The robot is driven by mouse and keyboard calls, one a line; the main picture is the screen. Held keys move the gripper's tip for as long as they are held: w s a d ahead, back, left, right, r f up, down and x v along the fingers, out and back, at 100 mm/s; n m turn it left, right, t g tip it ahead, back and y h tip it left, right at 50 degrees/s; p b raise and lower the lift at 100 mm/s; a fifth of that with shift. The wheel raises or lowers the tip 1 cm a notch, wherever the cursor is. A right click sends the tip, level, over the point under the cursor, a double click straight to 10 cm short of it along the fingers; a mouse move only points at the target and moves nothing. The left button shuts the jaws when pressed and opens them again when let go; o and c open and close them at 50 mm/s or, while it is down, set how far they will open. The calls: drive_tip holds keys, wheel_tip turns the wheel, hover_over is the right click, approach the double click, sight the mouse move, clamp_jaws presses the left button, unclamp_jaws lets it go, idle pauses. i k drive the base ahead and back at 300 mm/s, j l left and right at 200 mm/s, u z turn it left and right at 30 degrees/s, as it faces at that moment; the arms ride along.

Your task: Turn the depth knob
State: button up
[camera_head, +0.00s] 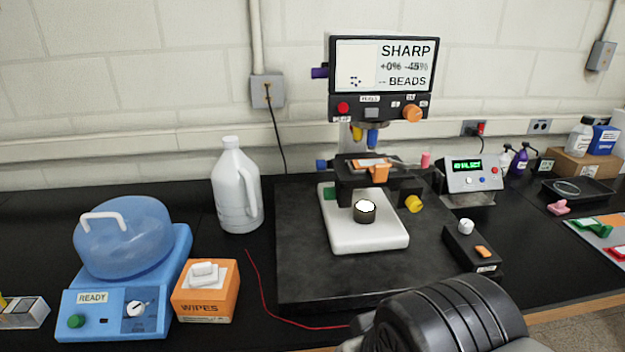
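A microscope-like instrument stands on a dark base plate, with a screen (384,66) reading "SHARP" and "BEADS" on top. Several knobs show on it: an orange knob (412,114) on the panel below the screen, a purple knob (319,72) at the screen's left side, a blue knob (321,164) left of the stage and a yellow knob (413,203) right of it. The small labels are too blurred to tell which one is the depth knob. My arm shows as a dark rounded link at the bottom edge; my gripper is out of view.
A black control box (473,250) with a white knob stands right of the base plate (300,270). Behind it is a grey meter (471,175). On the left are a white jug (237,190), a blue centrifuge-like device (125,290) and a wipes box (206,295). A red wire lies in front.

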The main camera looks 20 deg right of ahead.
sight(330, 193)
drive_tip(key=i+z, duration=0.15)
drive_tip(key=z, duration=0.2)
drive_tip(key=i+j+z, duration=0.2)
drive_tip(key=j+z, duration=0.2)
drive_tip(key=j, duration=0.2)
drive_tip(key=j+z, duration=0.2)
drive_tip(key=j, duration=0.15)
drive_tip(key=i, duration=0.05)
